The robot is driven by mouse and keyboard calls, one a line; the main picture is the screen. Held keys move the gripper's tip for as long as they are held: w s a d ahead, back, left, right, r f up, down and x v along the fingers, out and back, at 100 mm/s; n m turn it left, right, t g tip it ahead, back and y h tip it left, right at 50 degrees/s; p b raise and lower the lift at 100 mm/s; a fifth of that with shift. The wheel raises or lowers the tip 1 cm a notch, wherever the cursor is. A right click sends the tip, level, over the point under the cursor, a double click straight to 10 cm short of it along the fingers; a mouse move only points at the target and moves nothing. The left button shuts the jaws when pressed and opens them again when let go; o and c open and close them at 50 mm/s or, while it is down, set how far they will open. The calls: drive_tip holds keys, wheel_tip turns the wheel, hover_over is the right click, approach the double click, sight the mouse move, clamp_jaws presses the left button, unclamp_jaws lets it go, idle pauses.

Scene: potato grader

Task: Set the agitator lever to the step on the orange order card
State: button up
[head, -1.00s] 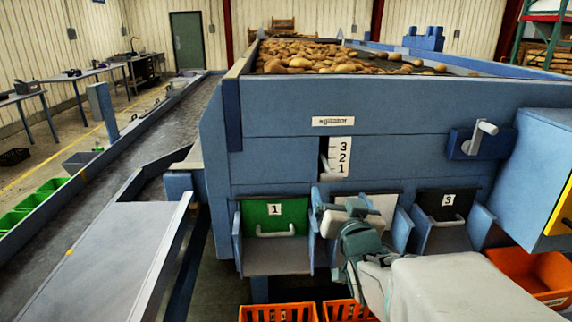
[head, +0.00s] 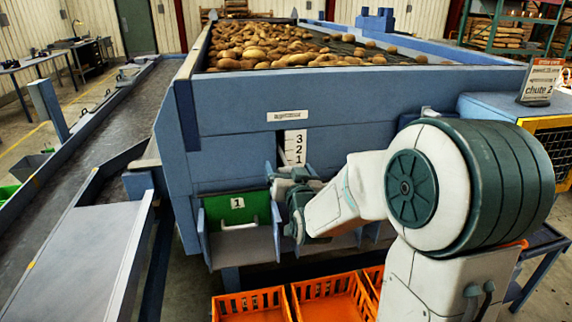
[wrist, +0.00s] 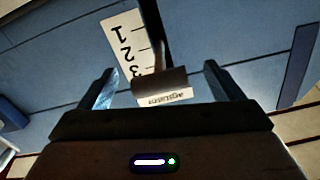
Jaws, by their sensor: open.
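The agitator lever's grey handle (wrist: 160,84) sits between the two fingers of my gripper (wrist: 159,78) in the wrist view, with space on both sides. The gripper is open. The white step plate with 1, 2 and 3 (wrist: 128,48) is beside the lever's dark slot, upside down in this view; it also shows in the head view (head: 295,147). I cannot tell the lever's exact step. My gripper (head: 282,178) hides the lever there.
The grader's blue front panel (head: 230,140) is close behind my gripper. Below are the chute with green gate 1 (head: 237,207) and orange crates (head: 250,304). Potatoes (head: 270,45) lie on the grader's top. A conveyor (head: 110,115) runs along the left.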

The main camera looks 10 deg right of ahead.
drive_tip(key=shift+w, duration=0.85)
drive_tip(key=c, duration=1.4)
drive_tip(key=shift+o, duration=0.2)
drive_tip(key=shift+w+r+b, duration=0.2)
drive_tip(key=shift+r+b, duration=0.1)
drive_tip(key=shift+r, duration=0.8)
drive_tip(key=shift+w+r+b, duration=0.15)
drive_tip(key=shift+r+b, duration=0.2)
drive_tip(key=shift+r, duration=0.8)
drive_tip(key=shift+w+r+b, duration=0.2)
drive_tip(key=shift+r+b, duration=0.1)
drive_tip(key=shift+r, duration=0.8)
drive_tip(key=o, duration=1.4)
drive_tip(key=shift+a+f, duration=0.1)
drive_tip(key=shift+c, duration=0.2)
